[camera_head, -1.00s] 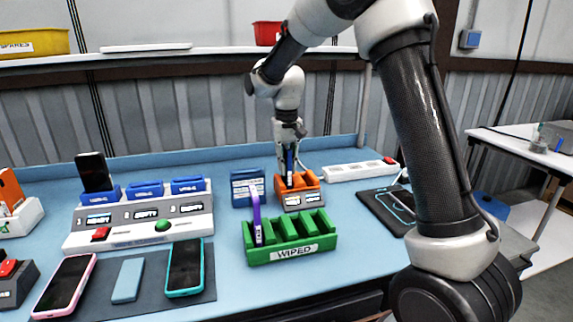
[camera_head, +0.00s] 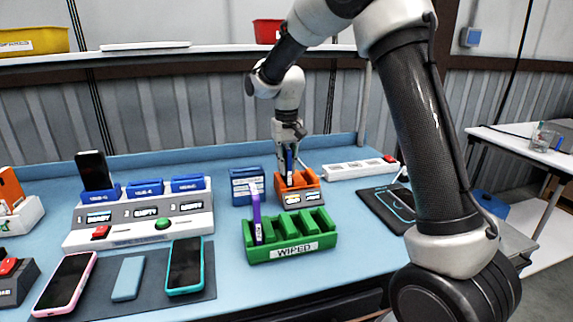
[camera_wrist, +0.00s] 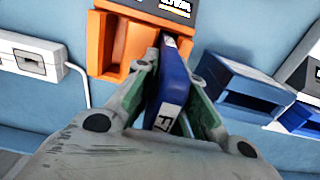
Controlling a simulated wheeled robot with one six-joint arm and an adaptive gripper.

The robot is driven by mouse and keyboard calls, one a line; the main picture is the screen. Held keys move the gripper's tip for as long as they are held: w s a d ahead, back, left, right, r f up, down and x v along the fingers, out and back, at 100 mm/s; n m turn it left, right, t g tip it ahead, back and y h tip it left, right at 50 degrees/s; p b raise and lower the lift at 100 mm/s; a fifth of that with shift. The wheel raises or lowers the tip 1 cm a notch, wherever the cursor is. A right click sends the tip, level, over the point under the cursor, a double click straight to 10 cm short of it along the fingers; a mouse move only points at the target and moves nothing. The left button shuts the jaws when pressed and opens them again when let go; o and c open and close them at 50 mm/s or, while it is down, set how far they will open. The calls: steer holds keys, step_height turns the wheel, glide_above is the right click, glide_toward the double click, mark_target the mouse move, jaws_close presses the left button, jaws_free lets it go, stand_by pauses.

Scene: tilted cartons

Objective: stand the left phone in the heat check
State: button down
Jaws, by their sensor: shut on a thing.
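My gripper (camera_head: 290,158) is shut on a dark blue phone (camera_wrist: 175,85) with a white label, held on edge between the two fingers, also seen in the wrist view (camera_wrist: 168,88). The phone's far end is at one slot of the orange two-slot stand (camera_head: 311,192), the left slot in the head view. This stand (camera_wrist: 104,58) looks like the heat check. The phone appears to be at least partly in the slot; whether it rests on the bottom is hidden. The stand's other slot looks empty.
A blue holder (camera_head: 247,187) stands close left of the orange stand. A green WIPED rack (camera_head: 290,250) with a purple phone (camera_head: 256,217) is in front. A white power strip (camera_head: 352,170) lies to the right. Several phones lie on a dark mat (camera_head: 213,284) at front left.

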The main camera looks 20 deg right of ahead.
steer(key=c, duration=1.4)
jaws_free()
step_height(320, 180, up, 12)
steer(key=shift+r, duration=0.1)
step_height(320, 180, up, 7)
steer(key=shift+f, duration=0.1)
